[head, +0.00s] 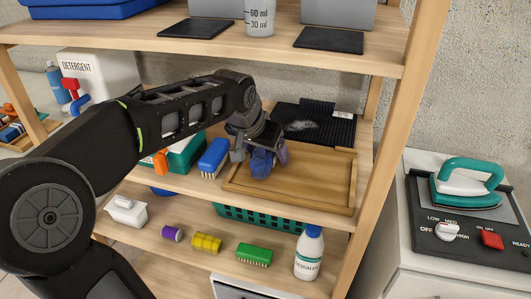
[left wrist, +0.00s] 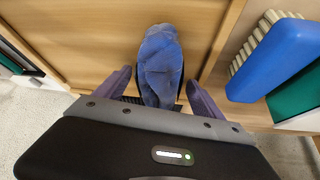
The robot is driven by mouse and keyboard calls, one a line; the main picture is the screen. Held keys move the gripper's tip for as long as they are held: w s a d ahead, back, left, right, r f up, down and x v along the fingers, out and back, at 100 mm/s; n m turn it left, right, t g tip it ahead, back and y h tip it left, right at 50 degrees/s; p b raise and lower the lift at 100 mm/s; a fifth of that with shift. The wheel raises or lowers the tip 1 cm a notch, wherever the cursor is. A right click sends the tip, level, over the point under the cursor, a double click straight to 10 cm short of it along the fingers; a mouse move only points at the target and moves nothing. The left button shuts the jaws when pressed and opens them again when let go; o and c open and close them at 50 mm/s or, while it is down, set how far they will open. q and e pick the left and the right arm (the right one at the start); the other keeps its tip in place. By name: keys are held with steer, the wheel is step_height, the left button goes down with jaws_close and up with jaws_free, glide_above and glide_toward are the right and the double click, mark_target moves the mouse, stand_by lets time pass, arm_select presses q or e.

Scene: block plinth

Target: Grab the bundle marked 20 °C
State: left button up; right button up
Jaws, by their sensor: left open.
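A blue-purple cloth bundle (head: 262,164) sits at the left part of a wooden tray (head: 318,182) on the middle shelf. No 20 °C mark is readable on it in either view. My left gripper (head: 260,154) is open above the bundle and reaches down to it. In the left wrist view the bundle (left wrist: 160,62) stands between the two spread fingers, with a narrow gap showing on each side. Its near end is hidden behind the gripper body. My right gripper is not in view.
A blue brush (head: 213,158) stands just left of the tray. A black ribbed mat (head: 315,122) with a white label lies behind it. The upper shelf (head: 290,50) hangs above the arm. A wooden post (head: 395,130) bounds the right side. The tray's right half is bare.

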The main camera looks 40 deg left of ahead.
arm_select(q)
steer(key=c, duration=1.6)
